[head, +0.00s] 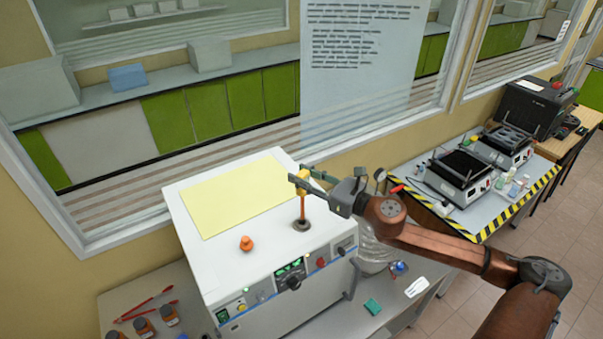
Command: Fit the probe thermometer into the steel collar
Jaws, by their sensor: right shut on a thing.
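My right gripper (308,183) reaches in from the right above the white instrument (220,258). It is shut on the probe thermometer (302,207), whose yellow upper part shows between the fingers and whose thin brownish stem points down, close to upright. The stem's lower end meets the dark round steel collar (302,225) on the instrument's top. I cannot tell from this view whether the tip is inside the collar or just above it. My left gripper is not in view.
An orange knob-like piece (246,243) stands on the instrument's top, left of the collar. A yellow sheet (234,196) lies behind. A window is at the back. Brown bottles (143,327) and red tongs (146,304) lie at lower left; a bench with black-topped devices (462,168) is at right.

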